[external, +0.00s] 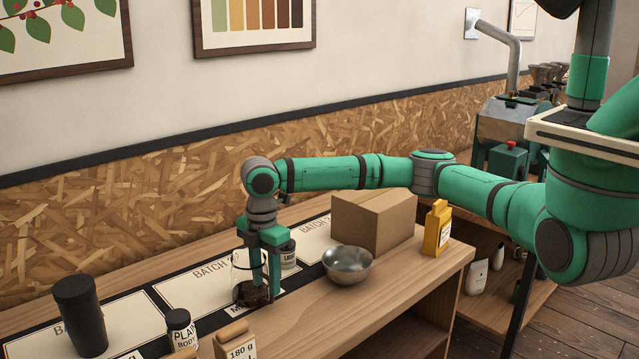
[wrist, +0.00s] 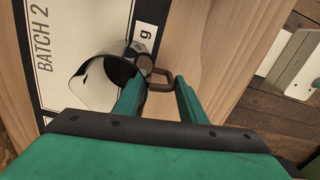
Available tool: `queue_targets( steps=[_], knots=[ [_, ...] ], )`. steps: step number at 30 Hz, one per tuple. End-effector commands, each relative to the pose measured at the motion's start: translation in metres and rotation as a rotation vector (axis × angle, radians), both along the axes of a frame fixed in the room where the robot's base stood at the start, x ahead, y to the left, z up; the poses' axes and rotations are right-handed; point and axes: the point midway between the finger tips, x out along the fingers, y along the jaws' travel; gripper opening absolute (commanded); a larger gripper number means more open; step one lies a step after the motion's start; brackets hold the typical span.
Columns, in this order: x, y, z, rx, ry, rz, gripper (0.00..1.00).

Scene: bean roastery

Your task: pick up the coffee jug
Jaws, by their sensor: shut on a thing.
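The coffee jug (external: 240,268) is clear glass with dark contents low in it, and it stands on or just over the BATCH 2 card; a gap beneath it cannot be made out. In the wrist view the jug (wrist: 118,68) is seen from above, with its dark handle (wrist: 152,72) toward my fingers. My gripper (external: 268,290) points down at the jug's near right side. In the wrist view my gripper (wrist: 160,92) has its two green fingers on either side of the handle, shut on it. The fingers hide part of the jug.
A metal bowl (external: 347,265), a cardboard box (external: 372,222) and a yellow package (external: 437,228) stand to the right. A labelled tin (external: 289,257) is close behind my gripper. A black cylinder (external: 80,315), a dark jar (external: 181,331) and a 180 g bag (external: 234,343) stand left and in front.

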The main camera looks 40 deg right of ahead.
Motion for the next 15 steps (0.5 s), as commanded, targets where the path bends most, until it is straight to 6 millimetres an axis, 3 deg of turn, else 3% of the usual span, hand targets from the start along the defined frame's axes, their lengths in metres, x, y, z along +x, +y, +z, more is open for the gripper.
queue_targets(
  steps=[15],
  knots=[
    [0.000,0.001,0.022,0.002,-0.002,0.002,0.00]
  ],
)
